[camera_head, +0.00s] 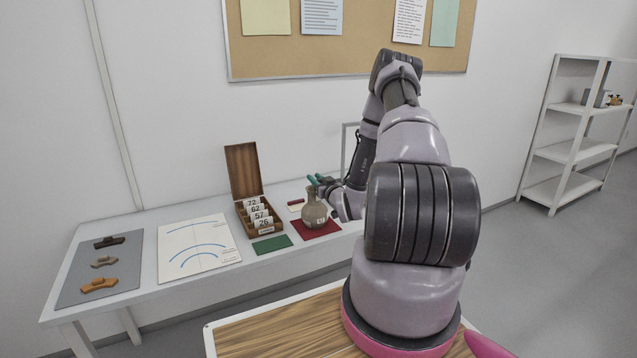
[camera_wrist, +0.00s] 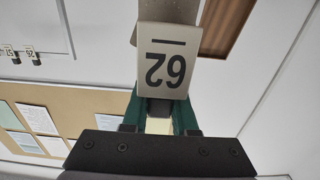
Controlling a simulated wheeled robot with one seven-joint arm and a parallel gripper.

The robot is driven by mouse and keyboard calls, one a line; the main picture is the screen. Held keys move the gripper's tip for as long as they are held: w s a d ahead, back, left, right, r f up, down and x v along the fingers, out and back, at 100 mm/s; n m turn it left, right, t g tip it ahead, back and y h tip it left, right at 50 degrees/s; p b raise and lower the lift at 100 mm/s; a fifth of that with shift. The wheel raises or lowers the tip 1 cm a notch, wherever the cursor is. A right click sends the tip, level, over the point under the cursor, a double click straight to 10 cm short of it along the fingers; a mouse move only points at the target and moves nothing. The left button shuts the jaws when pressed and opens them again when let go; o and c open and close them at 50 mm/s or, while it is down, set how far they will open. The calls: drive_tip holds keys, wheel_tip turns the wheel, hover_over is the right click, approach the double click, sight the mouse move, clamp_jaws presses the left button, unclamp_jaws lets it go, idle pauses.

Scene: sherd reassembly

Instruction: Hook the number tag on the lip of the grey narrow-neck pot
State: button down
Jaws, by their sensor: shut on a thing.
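The grey narrow-neck pot (camera_head: 314,214) stands upright on a dark red mat (camera_head: 331,229) on the white table. My gripper (camera_head: 316,180), with green fingers, is at the height of the pot's mouth, close above or beside it. In the wrist view, my gripper (camera_wrist: 160,112) is shut on a pale number tag (camera_wrist: 163,65) that reads 62, upside down in the picture. A grey-beige surface shows just beyond the tag; I cannot tell if it is the pot. The held tag is not distinct in the head view, and I cannot tell whether it touches the lip.
An open wooden box (camera_head: 261,221) with several number tags stands left of the pot. A green mat (camera_head: 272,244), a white sheet with blue arcs (camera_head: 197,246) and a grey mat with sherds (camera_head: 112,264) lie on the table. A thin grey frame (camera_head: 344,148) stands behind my arm.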

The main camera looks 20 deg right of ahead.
drive_tip(key=shift+w+a, duration=0.1)
drive_tip(key=shift+w, duration=0.65)
drive_tip(key=shift+s+f, duration=0.1)
drive_tip(key=shift+f, duration=0.95)
drive_tip(key=c, duration=0.6)
unclamp_jaws()
drive_tip(key=shift+s, duration=0.1)
